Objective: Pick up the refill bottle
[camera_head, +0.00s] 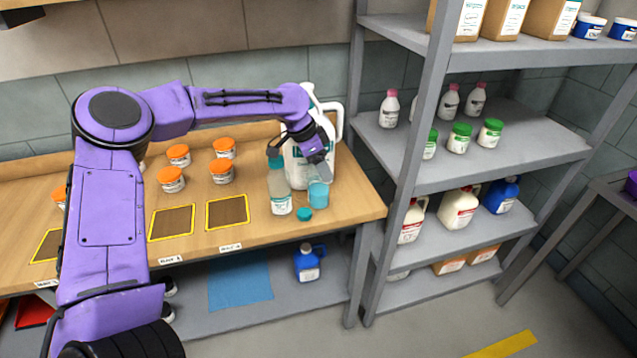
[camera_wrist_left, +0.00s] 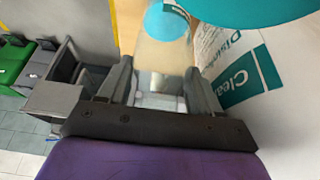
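My left gripper (camera_head: 318,163) points down over the right end of the wooden bench. Below it stands a clear container with teal liquid (camera_head: 318,194), which I take to be the refill bottle. In the left wrist view its clear body (camera_wrist_left: 163,55) lies between and ahead of the open fingers (camera_wrist_left: 160,85), with gaps at the sides; contact is not clear. A clear bottle with a teal top (camera_head: 279,188) stands just left of it, and a loose teal cap (camera_head: 305,214) lies in front. My right gripper is not in view.
A large white jug (camera_head: 297,165) stands close behind the gripper. Jars with orange lids (camera_head: 171,180) and yellow-edged mats (camera_head: 227,211) are on the bench to the left. A grey shelf rack (camera_head: 520,158) with bottles stands close on the right.

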